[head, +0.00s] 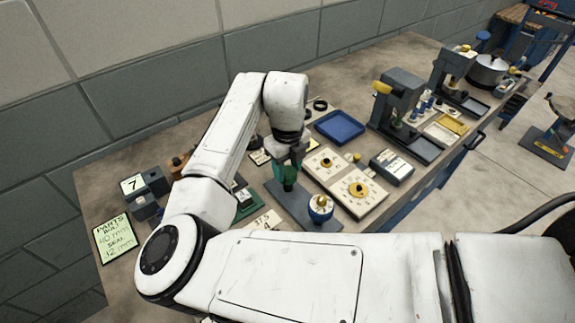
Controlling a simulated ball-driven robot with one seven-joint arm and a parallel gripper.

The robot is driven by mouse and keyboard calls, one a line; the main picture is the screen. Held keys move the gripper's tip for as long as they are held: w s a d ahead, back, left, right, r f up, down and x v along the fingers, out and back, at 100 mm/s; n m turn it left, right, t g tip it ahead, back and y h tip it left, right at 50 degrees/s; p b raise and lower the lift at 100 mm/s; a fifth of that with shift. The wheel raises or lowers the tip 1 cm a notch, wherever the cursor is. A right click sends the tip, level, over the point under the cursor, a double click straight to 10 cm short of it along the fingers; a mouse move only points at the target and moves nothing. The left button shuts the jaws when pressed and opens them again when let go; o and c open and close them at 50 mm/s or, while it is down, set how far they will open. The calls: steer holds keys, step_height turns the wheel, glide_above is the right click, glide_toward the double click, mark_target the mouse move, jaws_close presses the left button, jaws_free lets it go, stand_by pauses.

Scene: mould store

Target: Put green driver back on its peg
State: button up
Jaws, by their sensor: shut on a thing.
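My gripper (287,158) points down over the middle of the bench, and its fingers are mostly hidden by my own arm. It is shut on a green thing just below it, which looks like the green driver (286,173). The driver is over the far end of a dark grey flat base (301,209). I cannot tell whether the driver touches a peg there, as any peg is hidden or too small to make out.
A round blue and white knob (320,206) stands near the base's front end. To the right are cream dial panels (358,191), a dark box (391,167) and a blue tray (339,126). Grey machines (400,100) stand further right. A number 7 block (133,184) is left.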

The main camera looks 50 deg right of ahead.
steer(key=shift+f, duration=0.3)
steer(key=o, duration=1.7)
steer(key=shift+r, duration=0.1)
steer(key=shift+r+p, duration=2.5)
steer(key=shift+r, duration=1.2)
